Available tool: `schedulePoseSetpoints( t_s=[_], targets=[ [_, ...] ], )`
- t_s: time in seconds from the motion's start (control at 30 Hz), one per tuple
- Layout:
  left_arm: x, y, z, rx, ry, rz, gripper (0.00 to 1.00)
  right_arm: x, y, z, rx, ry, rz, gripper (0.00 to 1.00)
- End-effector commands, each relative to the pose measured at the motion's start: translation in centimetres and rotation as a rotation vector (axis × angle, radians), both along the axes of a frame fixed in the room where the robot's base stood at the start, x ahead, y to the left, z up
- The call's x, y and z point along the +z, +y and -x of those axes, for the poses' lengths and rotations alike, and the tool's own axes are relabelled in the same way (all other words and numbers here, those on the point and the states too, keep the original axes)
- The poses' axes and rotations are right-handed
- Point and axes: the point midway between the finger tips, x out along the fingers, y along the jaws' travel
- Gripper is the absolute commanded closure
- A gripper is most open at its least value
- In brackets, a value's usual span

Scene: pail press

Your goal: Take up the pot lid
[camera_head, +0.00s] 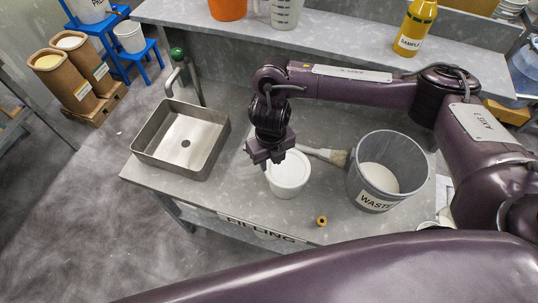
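A white pot (288,181) stands upright on the grey filling bench. Its pale round top, which looks like a lid (291,167), shows partly under my gripper. My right gripper (269,160) points down over the left rear edge of this top and hides part of it. I cannot tell whether the fingertips touch the lid or are apart from it, nor whether they are open or shut. My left gripper is not in view.
A grey waste bucket (369,200) stands right of the pot, with a brush (325,154) behind. A small orange-yellow ring (321,221) lies in front. A metal sink (181,139) is at left. A shelf with a yellow sample bottle (414,28) runs behind.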

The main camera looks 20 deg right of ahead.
Motion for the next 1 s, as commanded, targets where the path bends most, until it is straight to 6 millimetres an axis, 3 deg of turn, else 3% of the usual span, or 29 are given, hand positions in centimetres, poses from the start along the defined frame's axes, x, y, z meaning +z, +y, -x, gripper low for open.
schedulePoseSetpoints(
  t_s=[0.13, 0.5, 0.53, 0.73, 1.0],
  targets=[
    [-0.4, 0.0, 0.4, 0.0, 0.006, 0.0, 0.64, -1.9, 0.0, 0.1, -0.002, 0.002, 0.0, 0.7],
    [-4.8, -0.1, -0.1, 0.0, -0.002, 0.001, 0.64, -7.8, 0.1, 0.0, -0.002, -0.001, -0.001, 0.7],
    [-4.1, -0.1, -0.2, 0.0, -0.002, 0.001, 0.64, -7.0, 0.1, 0.0, -0.002, -0.002, -0.003, 0.74],
    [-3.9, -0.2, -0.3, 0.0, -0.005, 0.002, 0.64, -6.8, 0.1, 0.0, -0.001, -0.001, -0.002, 1.0],
    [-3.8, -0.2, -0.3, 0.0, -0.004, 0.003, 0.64, -6.6, 0.1, 0.0, -0.001, -0.001, -0.002, 1.0]
  ],
)
